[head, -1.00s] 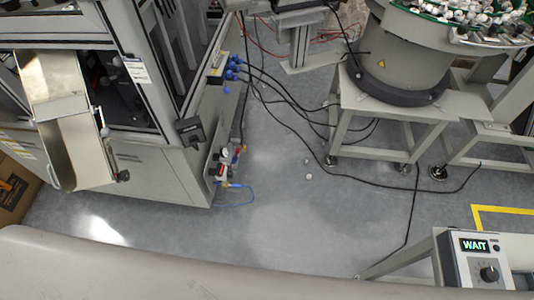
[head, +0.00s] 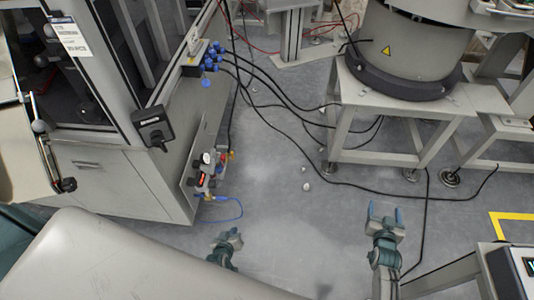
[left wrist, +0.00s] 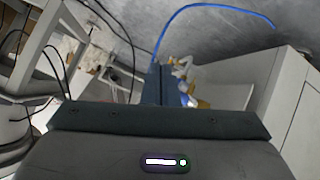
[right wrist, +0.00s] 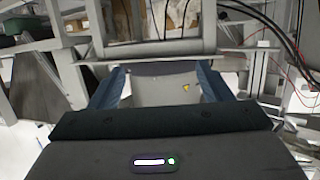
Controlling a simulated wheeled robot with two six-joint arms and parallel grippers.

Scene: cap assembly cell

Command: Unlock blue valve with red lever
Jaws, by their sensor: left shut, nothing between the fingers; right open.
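The air valve unit (head: 207,172) is mounted low on the side of the grey machine cabinet, with a red part on its front and a blue hose (head: 232,218) looping from its bottom. The blue valve and red lever cannot be told apart clearly at this size. My left gripper (head: 228,236) is shut and empty, below and right of the unit, apart from it in the head view. In the left wrist view its fingers (left wrist: 160,84) partly hide small fittings (left wrist: 186,88) by the hose. My right gripper (head: 385,212) is open and empty, far right of the unit.
The machine cabinet (head: 105,175) stands at left and a bowl feeder (head: 405,50) on a grey stand at right. Black cables (head: 290,150) cross the floor. A control box (head: 515,272) is at the lower right. Floor between cabinet and stand is mostly clear.

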